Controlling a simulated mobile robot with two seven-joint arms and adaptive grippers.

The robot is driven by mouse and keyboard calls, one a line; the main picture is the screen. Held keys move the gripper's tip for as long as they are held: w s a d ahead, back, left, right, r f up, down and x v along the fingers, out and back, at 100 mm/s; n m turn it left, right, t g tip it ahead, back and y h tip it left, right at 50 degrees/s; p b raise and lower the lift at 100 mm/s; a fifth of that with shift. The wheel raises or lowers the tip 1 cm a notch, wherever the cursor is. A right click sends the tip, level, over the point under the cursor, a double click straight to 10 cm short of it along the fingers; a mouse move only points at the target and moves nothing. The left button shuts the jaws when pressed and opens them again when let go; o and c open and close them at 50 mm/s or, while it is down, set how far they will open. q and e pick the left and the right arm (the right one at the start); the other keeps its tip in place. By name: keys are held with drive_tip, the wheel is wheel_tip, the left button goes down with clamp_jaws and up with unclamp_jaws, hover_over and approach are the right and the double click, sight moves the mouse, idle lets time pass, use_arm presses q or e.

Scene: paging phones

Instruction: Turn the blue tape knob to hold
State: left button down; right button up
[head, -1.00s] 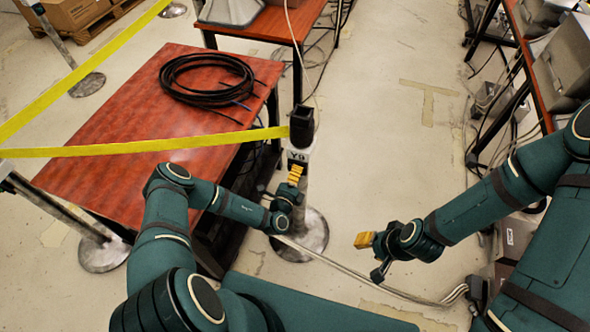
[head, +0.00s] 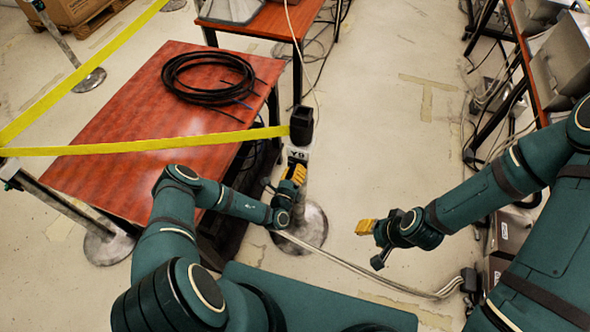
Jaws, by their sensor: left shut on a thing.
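A post (head: 313,205) with a black head (head: 302,125) and a white label stands right of the red table. Yellow tape (head: 150,145) runs left from its head. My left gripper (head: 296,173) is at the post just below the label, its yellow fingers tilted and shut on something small. The blue tape knob is not visible; the fingers cover the spot where they grip, and I see no blue there. My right gripper (head: 366,227) hangs over the floor to the right of the post, touching nothing. Its finger gap does not show.
The red table (head: 120,110) holds a coil of black cable (head: 208,78). Another post (head: 75,215) stands at the left. Pale cables (head: 350,270) cross the floor by the post base. Grey boxes (head: 560,75) line a right-hand bench.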

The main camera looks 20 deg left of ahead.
use_arm(q)
drive_tip(key=shift+w+a+r, duration=0.1)
drive_tip(key=shift+a+r, duration=0.05)
drive_tip(key=c, duration=0.7)
unclamp_jaws()
drive_tip(key=shift+o, duration=0.2)
drive_tip(key=s, duration=1.2)
drive_tip(key=shift+a, duration=0.15)
